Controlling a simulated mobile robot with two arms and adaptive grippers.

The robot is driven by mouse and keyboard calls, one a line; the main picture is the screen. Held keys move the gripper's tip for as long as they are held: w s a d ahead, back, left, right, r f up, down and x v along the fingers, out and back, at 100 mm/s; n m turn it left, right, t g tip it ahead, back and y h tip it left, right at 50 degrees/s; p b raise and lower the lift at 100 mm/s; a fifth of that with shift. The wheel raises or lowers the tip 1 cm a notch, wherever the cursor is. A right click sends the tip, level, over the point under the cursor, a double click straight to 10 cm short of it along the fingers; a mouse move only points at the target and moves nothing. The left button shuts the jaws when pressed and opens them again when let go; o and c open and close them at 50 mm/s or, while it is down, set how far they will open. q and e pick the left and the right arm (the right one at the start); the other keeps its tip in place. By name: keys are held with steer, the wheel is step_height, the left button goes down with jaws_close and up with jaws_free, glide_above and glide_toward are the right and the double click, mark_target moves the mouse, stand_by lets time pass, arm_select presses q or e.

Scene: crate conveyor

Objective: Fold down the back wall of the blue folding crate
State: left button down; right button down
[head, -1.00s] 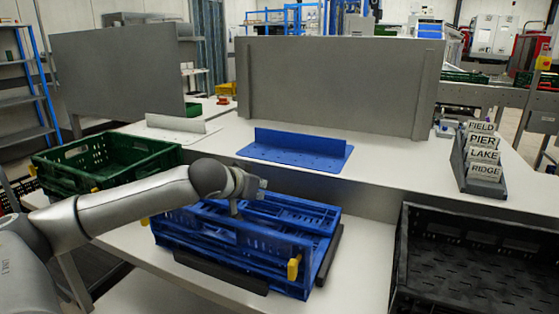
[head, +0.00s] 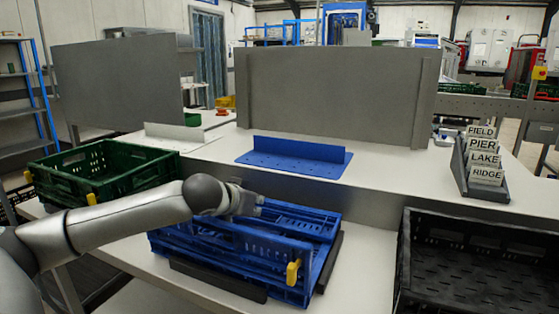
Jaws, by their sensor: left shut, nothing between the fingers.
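The blue folding crate (head: 215,262) sits on the white table in front of me, between dark rails. Its near long side stands up, with a yellow latch (head: 292,272) at the right. The back wall (head: 302,222) shows as a slatted blue panel lying low and sloped along the far side. Whether it lies fully flat, I cannot tell. My left gripper (head: 258,204) is shut and empty, above the crate's far side near its middle. The gripper and forearm hide the far left part of the crate. My right gripper is not in view.
A green crate (head: 135,185) stands at the left and a black crate (head: 408,262) at the right. Behind are a blue perforated stand (head: 300,165), a grey upright panel (head: 335,95) and a holder with word cards (head: 484,177). White tabletop is free right of the blue crate.

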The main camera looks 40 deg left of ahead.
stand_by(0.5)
arm_select(q)
step_height(320, 180, up, 10)
stand_by(0.6)
stand_by(0.4)
